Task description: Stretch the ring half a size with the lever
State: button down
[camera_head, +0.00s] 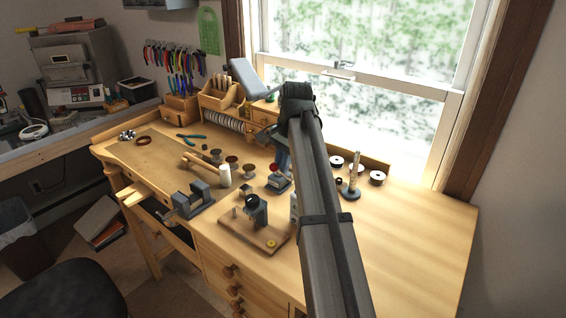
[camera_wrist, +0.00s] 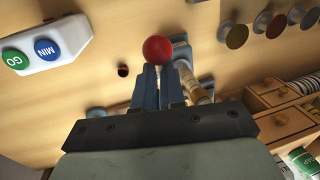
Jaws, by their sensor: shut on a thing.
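My gripper (camera_wrist: 160,85) is shut on the lever just below its red ball knob (camera_wrist: 157,49), which shows beyond the fingertips in the wrist view. In the head view the red knob (camera_head: 273,168) is at my gripper (camera_head: 282,160), over a small grey device (camera_head: 279,184) on the bench. In the wrist view a banded, brass-coloured post (camera_wrist: 197,92) slants behind the fingers, and a blue-grey part of the device (camera_wrist: 181,45) shows beside the knob. The lever's shaft is mostly hidden between the fingers. I cannot make out the ring.
A white box with green and blue buttons (camera_wrist: 48,42) is at the wrist view's upper left. A wooden board with a black tool (camera_head: 256,212) lies in front, a vise (camera_head: 190,200) to the left. A stepped spindle (camera_head: 353,178) stands right. The bench's right end (camera_head: 420,230) is clear.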

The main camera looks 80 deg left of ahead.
jog(key=shift+a+f, duration=0.15)
jog(key=shift+a, duration=0.15)
dwell(0.5)
jog(key=c, duration=1.5)
grip_release()
jog(key=shift+f, duration=0.1)
jog(key=shift+o, duration=1.4)
jog(key=shift+d, duration=0.1)
jog(key=shift+r, duration=0.2)
notch_tip(320, 180, up, 13)
jog(key=w+d, duration=0.2)
jog(key=shift+r, duration=0.2)
